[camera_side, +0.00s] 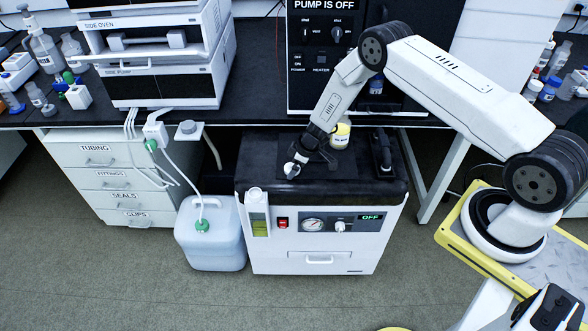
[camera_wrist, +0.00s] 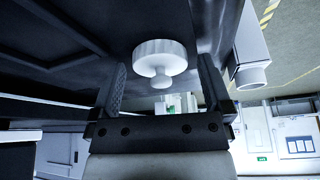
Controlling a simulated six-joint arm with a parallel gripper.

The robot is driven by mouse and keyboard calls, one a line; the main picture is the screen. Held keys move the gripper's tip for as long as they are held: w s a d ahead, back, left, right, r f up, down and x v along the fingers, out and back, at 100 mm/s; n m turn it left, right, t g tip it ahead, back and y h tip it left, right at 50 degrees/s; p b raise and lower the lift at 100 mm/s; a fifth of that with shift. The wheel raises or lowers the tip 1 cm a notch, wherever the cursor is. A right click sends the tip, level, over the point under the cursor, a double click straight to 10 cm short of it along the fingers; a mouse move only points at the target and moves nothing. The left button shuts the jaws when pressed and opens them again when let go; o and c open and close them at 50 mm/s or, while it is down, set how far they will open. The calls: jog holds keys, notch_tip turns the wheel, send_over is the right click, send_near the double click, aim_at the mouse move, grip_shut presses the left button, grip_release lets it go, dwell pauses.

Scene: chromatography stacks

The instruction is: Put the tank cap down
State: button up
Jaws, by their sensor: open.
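The tank cap (camera_wrist: 160,55) is a white ribbed disc with a small round knob. In the wrist view it appears against the dark top of the pump cabinet, in line with the gap between my fingers. My gripper (camera_wrist: 162,72) is open, with one finger on each side of the cap and a visible gap to each. In the side view the cap (camera_side: 291,169) shows as a small white shape at the front left of the cabinet top, just by my gripper (camera_side: 300,162). Whether it touches the top is hard to tell.
The white pump cabinet (camera_side: 365,261) has an open-looking white filler neck (camera_side: 253,192) at its front left corner. A jar with a yellow band (camera_side: 341,134) stands behind my gripper, and a black tool (camera_side: 382,150) lies to the right. A plastic jug (camera_side: 213,245) stands on the floor.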

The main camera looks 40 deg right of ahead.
jog(key=shift+r, duration=0.1)
jog(key=v, duration=1.2)
jog(key=shift+w+r, duration=0.1)
dwell(0.7)
jog(key=s+a+r+m+h, duration=0.1)
jog(key=s+a+r+m, duration=0.2)
jog(key=s+r, duration=0.6)
jog(key=s+a+r+m+g+h, duration=0.1)
jog(key=s+a+r+m, duration=0.2)
jog(key=s+r, duration=0.6)
jog(key=s, duration=0.3)
jog(key=shift+a+r, duration=0.35)
